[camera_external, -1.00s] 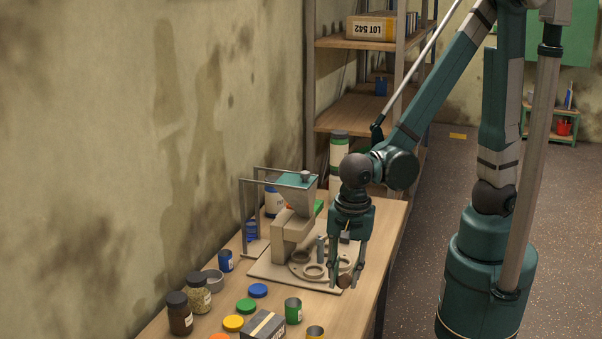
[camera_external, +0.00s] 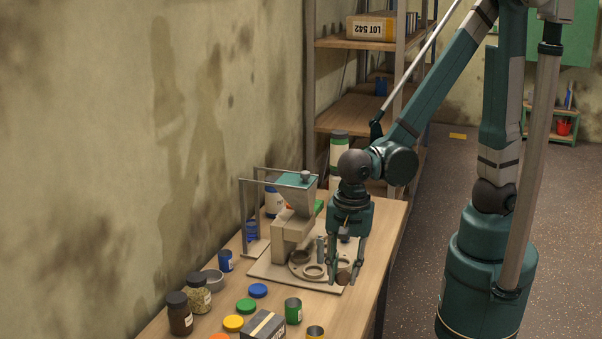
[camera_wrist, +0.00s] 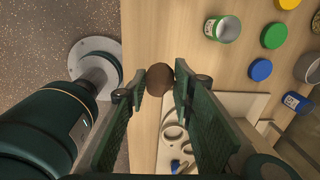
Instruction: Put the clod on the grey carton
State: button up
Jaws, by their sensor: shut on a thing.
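The clod (camera_external: 343,277) is a small dark brown lump. In the wrist view the clod (camera_wrist: 160,78) sits between the two fingertips. My gripper (camera_external: 345,282) points down and is shut on the clod, above the front right corner of the machine's base plate. The grey carton (camera_external: 256,336) lies at the bottom of the external view, to the left of and nearer than my gripper. It has a pale tape stripe across its top and is cut by the frame edge. I do not see the carton in the wrist view.
A green can (camera_external: 293,311), blue lid (camera_external: 258,290), green lid (camera_external: 245,306) and yellow lid (camera_external: 233,323) stand around the carton. Dark jars (camera_external: 180,316) line the wall side. The table's right edge is close.

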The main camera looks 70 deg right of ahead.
jog(key=w+a+r+p, duration=0.4)
jog(key=w+a, duration=0.3)
jog(key=a, duration=0.4)
jog(key=w+a+r+p, duration=0.4)
jog(key=w+a+r, duration=0.1)
jog(key=a, duration=0.5)
jog(key=shift+w+a+p, duration=0.35)
jog(key=shift+w+p, duration=0.05)
jog(key=shift+w, duration=0.45)
send_over(262, 324)
jog(key=shift+s+f, duration=0.15)
jog(key=shift+f, duration=2.95)
jog(key=shift+f+b, duration=0.35)
jog(key=shift+f, duration=1.5)
jog(key=shift+f, duration=0.2)
